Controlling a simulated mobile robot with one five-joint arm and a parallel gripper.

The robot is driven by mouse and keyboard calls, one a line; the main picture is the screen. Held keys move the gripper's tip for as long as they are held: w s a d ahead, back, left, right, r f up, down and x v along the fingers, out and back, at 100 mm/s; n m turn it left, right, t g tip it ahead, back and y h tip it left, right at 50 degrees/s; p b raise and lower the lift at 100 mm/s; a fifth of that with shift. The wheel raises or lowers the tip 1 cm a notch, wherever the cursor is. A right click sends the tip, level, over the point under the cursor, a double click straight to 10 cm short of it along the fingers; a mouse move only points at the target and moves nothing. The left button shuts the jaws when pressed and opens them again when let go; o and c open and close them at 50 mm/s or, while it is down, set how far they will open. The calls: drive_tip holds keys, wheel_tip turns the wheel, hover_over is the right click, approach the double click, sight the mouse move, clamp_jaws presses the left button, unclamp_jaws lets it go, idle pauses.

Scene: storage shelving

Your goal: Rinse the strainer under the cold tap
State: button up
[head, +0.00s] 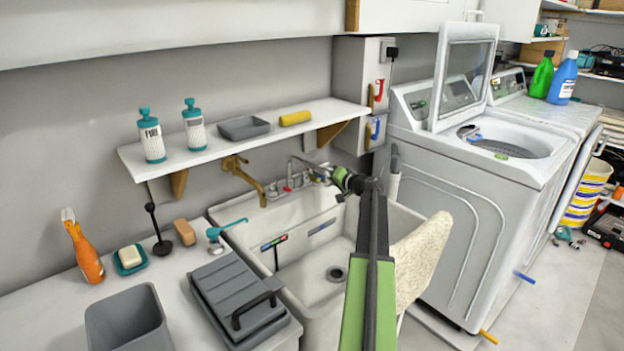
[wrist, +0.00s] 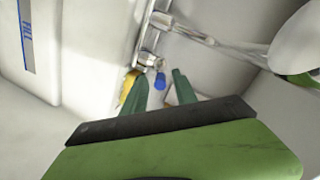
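A teal-handled piece with a pale round head (head: 214,240), which may be the strainer, lies at the counter edge by the sink's left side; its mesh is too small to make out. The chrome tap (head: 300,168) stands at the back of the sink (head: 305,270). A red tap mark (head: 288,187) shows on its left. In the wrist view the blue cold mark of the tap (wrist: 160,80) lies between my two dark green fingers. My gripper (head: 343,178) is open and empty, near the tap's right side; it also shows in the wrist view (wrist: 160,90). Contact with the handle cannot be told.
A shelf (head: 250,132) with bottles and a tray hangs above the sink. A brass spigot (head: 243,180) juts from the wall. A grey lidded box (head: 235,298) and soap dish (head: 130,262) sit on the left counter. A washing machine (head: 470,220) stands close on the right.

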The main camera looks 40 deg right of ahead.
sight(308, 173)
drive_tip(key=b+x, duration=0.1)
drive_tip(key=x, duration=0.4)
drive_tip(key=shift+w+f, duration=0.1)
drive_tip(key=shift+w, duration=0.25)
drive_tip(key=shift+c, duration=0.2)
clamp_jaws()
drive_tip(key=shift+a, duration=0.1)
idle(0.7)
